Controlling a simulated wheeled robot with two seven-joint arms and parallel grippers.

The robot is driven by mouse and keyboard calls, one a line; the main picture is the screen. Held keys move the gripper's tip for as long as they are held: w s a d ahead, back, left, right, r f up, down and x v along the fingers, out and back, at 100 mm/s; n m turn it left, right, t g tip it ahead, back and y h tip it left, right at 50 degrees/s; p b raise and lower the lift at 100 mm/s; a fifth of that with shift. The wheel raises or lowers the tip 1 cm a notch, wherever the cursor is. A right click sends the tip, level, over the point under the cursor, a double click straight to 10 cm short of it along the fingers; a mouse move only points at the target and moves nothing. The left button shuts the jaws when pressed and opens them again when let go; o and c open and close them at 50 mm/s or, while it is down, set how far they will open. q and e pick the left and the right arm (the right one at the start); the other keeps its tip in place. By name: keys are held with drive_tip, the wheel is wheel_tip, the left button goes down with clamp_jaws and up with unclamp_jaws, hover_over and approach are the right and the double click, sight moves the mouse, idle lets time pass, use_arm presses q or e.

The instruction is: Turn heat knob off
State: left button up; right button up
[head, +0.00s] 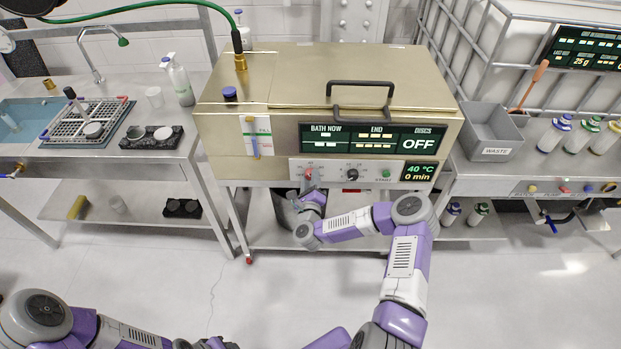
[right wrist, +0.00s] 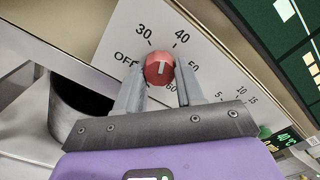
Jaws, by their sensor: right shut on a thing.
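The red heat knob (head: 308,172) is on the front panel of the brass-coloured bath (head: 225,125). In the right wrist view the knob (right wrist: 159,68) sits among the marks OFF, 30, 40, 50 and 60. Its white line points upward in that picture, toward the 30–40 side, away from OFF. My right gripper (right wrist: 158,88) has one finger on each side of the knob and is shut on it. In the head view this gripper (head: 308,184) reaches the panel from below. My left arm shows at the bottom left; its gripper is not visible.
A black knob (head: 352,174) and a green button (head: 386,174) are right of the heat knob. The small display (head: 419,172) reads 40 °C and 0 min; the larger one (head: 374,137) shows OFF. A grey waste bin (head: 492,132) stands at the right.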

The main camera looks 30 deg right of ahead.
drive_tip(key=n, duration=1.8)
drive_tip(key=shift+r+n, duration=0.1)
drive_tip(key=shift+n, duration=0.3)
drive_tip(key=o, duration=1)
drive_tip(key=shift+o, duration=0.2)
drive_tip(key=shift+s, duration=0.1)
